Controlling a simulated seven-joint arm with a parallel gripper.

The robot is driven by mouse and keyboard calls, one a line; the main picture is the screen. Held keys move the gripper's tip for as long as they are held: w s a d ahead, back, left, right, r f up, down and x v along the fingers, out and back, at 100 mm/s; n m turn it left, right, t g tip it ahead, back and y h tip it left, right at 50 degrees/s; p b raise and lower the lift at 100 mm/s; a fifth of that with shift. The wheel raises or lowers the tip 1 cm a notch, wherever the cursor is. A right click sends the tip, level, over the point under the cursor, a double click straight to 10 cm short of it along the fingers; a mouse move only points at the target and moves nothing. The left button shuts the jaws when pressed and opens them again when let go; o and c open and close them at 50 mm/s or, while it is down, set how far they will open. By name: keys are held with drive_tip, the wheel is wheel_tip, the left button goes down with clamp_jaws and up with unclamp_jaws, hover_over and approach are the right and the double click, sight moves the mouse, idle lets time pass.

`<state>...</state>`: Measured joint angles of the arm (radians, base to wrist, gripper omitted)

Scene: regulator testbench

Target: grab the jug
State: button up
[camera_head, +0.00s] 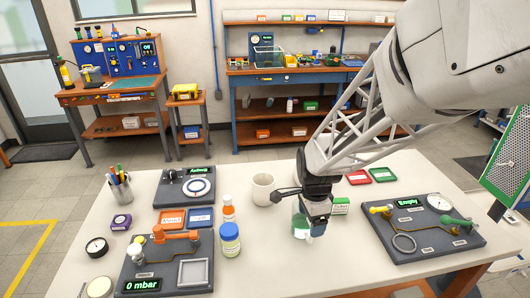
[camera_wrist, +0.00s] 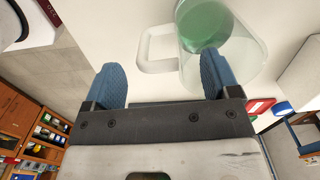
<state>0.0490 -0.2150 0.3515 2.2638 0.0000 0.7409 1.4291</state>
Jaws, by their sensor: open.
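The jug (camera_head: 299,222) is clear with green liquid in it and stands on the white table, partly hidden behind my gripper (camera_head: 312,228). In the wrist view the jug (camera_wrist: 243,58) is at the top right, with its pale handle on the left side of its body. My gripper (camera_wrist: 161,62) is open there, with two blue fingers apart. The handle shows between and beyond the fingertips, and the right finger overlaps the jug's body in the picture. Nothing is held. I cannot tell whether a finger touches the jug.
A white cup (camera_head: 263,190) stands left of the jug. A grey gauge panel (camera_head: 425,226) is at the right. The table's front middle is clear.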

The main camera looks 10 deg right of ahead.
drive_tip(key=shift+f, duration=1.55)
drive_tip(key=shift+c, duration=0.5)
drive_tip(key=c, duration=1.1)
drive_tip(key=shift+r, duration=0.3)
drive_tip(key=shift+s+r, duration=0.1)
drive_tip(key=shift+r, duration=1.45)
drive_tip(key=shift+s+a+r, duration=0.15)
drive_tip(key=shift+s+r, duration=0.05)
drive_tip(key=shift+s, duration=2.4)
drive_tip(key=shift+s+a+r, duration=0.1)
drive_tip(key=shift+s+r, duration=0.15)
drive_tip(key=shift+s, duration=2.3)
drive_tip(key=shift+s+a+r, duration=0.15)
drive_tip(key=shift+s+r, duration=0.05)
drive_tip(key=shift+s, duration=2.4)
drive_tip(key=shift+s, duration=0.15)
